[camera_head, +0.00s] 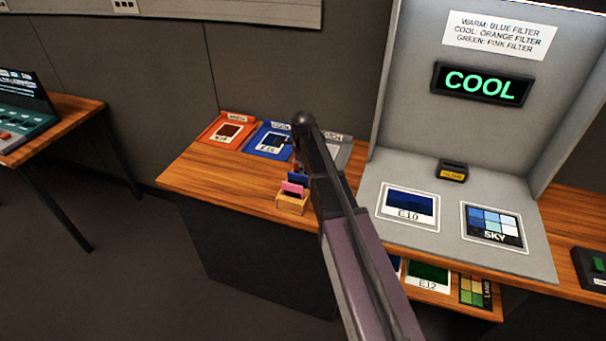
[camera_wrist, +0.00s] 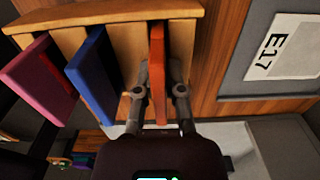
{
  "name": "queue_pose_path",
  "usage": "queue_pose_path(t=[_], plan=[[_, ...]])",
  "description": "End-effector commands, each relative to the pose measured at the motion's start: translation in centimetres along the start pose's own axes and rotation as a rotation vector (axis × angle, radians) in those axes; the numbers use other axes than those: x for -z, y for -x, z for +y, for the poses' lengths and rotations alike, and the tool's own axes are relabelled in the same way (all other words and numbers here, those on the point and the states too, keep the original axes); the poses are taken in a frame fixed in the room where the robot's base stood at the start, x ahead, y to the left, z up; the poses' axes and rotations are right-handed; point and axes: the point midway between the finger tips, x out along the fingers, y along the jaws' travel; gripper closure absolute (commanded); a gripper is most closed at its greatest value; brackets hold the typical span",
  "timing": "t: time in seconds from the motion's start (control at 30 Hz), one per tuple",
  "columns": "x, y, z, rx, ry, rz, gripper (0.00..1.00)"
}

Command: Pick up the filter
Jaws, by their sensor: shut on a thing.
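The wooden rack (camera_head: 291,204) stands on the table with coloured filters upright in its slots. In the wrist view the rack (camera_wrist: 105,16) holds a pink filter (camera_wrist: 38,80), a blue filter (camera_wrist: 93,76) and an orange filter (camera_wrist: 157,50). My gripper (camera_wrist: 159,74) is shut on the orange filter, one finger on each side. The orange filter's far edge still lies in the rack's slot. In the head view the pink filter (camera_head: 292,188) shows, while my arm hides the orange filter and my fingertips. The display (camera_head: 482,84) reads COOL; the sign (camera_head: 499,34) pairs cool with the orange filter.
Red (camera_head: 227,132), blue (camera_head: 269,139) and grey (camera_head: 338,152) trays lie behind the rack. The grey booth (camera_head: 463,188) at right holds an E10 card (camera_head: 408,207), a SKY card (camera_head: 494,226) and a small dark holder (camera_head: 453,170). Bare wood lies left of the rack.

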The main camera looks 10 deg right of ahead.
Motion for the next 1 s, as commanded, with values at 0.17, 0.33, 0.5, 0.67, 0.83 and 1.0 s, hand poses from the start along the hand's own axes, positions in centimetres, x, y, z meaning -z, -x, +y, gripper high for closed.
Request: queue_pose_path(t=[0.17, 0.33, 0.5, 0.67, 0.83, 1.0], plan=[[0.0, 0.1, 0.0, 0.0, 0.0, 0.0, 1.0], [0.0, 0.7, 0.0, 0.0, 0.0, 0.0, 1.0], [0.0, 1.7, 0.0, 0.0, 0.0, 0.0, 1.0], [0.0, 3.2, 0.0, 0.0, 0.0, 0.0, 1.0], [0.0, 5.0, 0.0, 0.0, 0.0, 0.0, 1.0], [0.0, 6.9, 0.0, 0.0, 0.0, 0.0, 1.0]])
